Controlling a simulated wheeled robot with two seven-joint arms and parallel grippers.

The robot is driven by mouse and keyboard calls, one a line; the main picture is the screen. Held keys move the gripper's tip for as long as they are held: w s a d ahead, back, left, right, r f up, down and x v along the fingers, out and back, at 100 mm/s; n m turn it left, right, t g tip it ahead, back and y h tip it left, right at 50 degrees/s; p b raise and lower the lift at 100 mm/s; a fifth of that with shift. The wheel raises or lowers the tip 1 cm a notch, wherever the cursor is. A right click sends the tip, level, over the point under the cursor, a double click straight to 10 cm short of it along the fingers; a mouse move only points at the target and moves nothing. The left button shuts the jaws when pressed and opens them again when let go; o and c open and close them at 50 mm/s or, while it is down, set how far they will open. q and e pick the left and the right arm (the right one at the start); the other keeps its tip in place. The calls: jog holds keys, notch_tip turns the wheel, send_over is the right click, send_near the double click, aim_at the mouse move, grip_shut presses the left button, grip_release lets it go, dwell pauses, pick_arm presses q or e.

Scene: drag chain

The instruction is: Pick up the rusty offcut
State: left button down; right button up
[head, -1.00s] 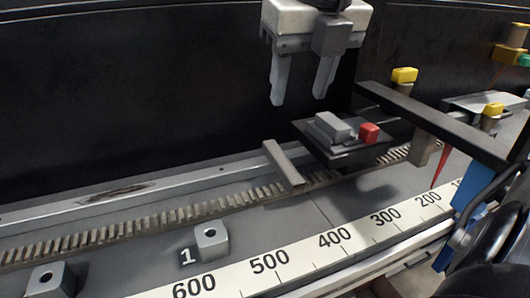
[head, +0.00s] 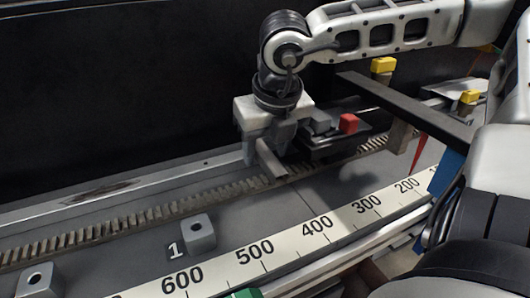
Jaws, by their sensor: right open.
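The offcut (head: 271,162) is a short, narrow grey-brown bar; I cannot make out rust on it. It lies tilted across the toothed rack, left of the dark carriage. My right gripper (head: 265,154) is right over it, pointing down and open. One finger is on the left of the bar and the other is behind its right side. The bar's far end is hidden by the gripper. I cannot tell whether the fingers touch it. My left gripper is not in view.
The dark carriage (head: 335,140) with a red block (head: 349,123) stands close right of the gripper. A dark beam (head: 410,108) crosses above the rail. The toothed rack (head: 130,222), a grey block (head: 198,232) and a numbered scale (head: 285,240) lie in front. A black wall stands behind.

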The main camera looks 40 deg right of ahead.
jog(key=shift+f, duration=0.35)
grip_shut()
